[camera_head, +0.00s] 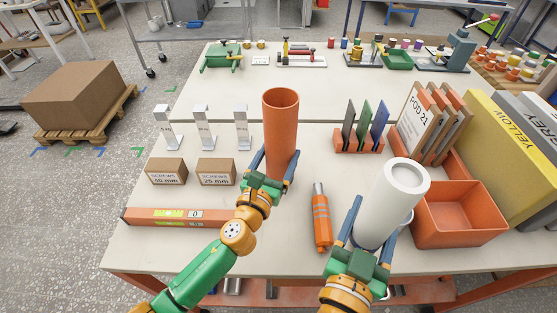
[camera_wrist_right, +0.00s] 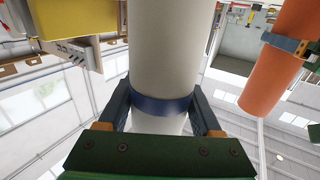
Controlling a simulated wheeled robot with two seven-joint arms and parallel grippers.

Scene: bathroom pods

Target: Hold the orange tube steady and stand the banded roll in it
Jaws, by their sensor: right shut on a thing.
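The orange tube (camera_head: 281,115) stands upright on the table near the middle. My left gripper (camera_head: 274,168) has its fingers on either side of the tube's lower part; whether they press on it I cannot tell. The tube also shows in the right wrist view (camera_wrist_right: 262,97). The banded roll (camera_head: 395,200) is white, with a hole in its top end. My right gripper (camera_head: 372,230) is shut on the roll and holds it roughly upright, right of the tube and closer to me. The roll's dark blue band (camera_wrist_right: 162,106) shows between the fingers in the right wrist view.
An orange bin (camera_head: 462,235) is close to the right of the roll. An orange tool (camera_head: 321,220) lies between my arms. Two cardboard boxes (camera_head: 215,172) and an orange level (camera_head: 180,217) are at left. An orange rack (camera_head: 358,147) with upright plates stands behind the roll.

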